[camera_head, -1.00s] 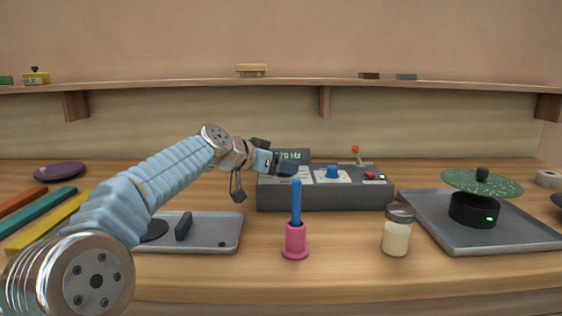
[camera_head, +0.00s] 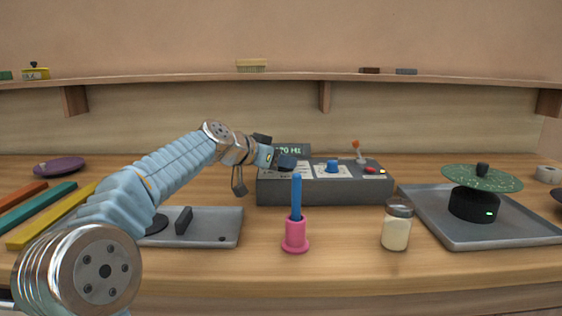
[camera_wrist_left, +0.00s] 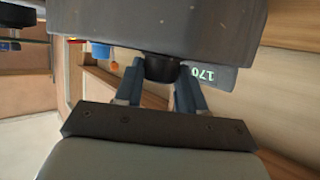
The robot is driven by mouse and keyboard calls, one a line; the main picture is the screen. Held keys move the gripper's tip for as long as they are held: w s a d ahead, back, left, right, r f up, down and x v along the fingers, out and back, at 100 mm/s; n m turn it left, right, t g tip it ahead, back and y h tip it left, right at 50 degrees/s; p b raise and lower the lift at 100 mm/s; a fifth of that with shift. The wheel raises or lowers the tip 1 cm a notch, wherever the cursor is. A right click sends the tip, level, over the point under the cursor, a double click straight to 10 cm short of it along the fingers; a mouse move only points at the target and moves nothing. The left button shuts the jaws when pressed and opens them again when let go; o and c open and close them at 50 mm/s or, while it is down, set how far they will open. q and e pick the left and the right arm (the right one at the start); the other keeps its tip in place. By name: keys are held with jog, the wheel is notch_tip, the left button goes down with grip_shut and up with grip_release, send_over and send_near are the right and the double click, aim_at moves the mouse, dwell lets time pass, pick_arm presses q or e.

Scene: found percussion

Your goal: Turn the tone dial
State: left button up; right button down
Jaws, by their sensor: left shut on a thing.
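The grey control box (camera_head: 330,192) stands at the middle of the bench, with a lit display (camera_head: 291,150) at its back left. In the left wrist view the display (camera_wrist_left: 203,75) reads 170. My left gripper (camera_head: 284,161) is at the box's left part. The left wrist view shows its two fingers (camera_wrist_left: 161,80) on either side of a black dial (camera_wrist_left: 161,69), shut on it. In the head view the gripper hides this dial. A blue knob (camera_head: 333,166) on the box stands apart from the gripper. My right gripper is not in view.
A pink holder (camera_head: 295,236) with a blue stick and a jar (camera_head: 397,226) stand in front of the box. A grey tray (camera_head: 430,226) with a green disc device (camera_head: 481,180) is at right. Another tray (camera_head: 215,238) and coloured bars (camera_head: 40,210) are at left.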

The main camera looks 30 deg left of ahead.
pick_arm(q)
jog(key=shift+a+f+m+h+b, duration=0.1)
jog(key=shift+f+m+h+b, duration=0.1)
jog(key=shift+m+h+b, duration=0.3)
jog(key=shift+m+h, duration=0.3)
jog(key=shift+h, duration=0.2)
jog(key=shift+w+a+r+m+g+h+p, duration=0.15)
jog(key=shift+m+g+h+p, duration=0.1)
jog(key=shift+m+g+h, duration=0.2)
jog(key=shift+r+m+g+h+p, duration=0.1)
jog(key=shift+m+g+h+p, duration=0.1)
jog(key=shift+m+g+h, duration=0.25)
jog(key=shift+m+g+h+p, duration=0.35)
jog(key=shift+m+g+h, duration=0.25)
jog(key=shift+m+h, duration=0.45)
jog(key=o, duration=1)
jog(key=shift+o, duration=0.2)
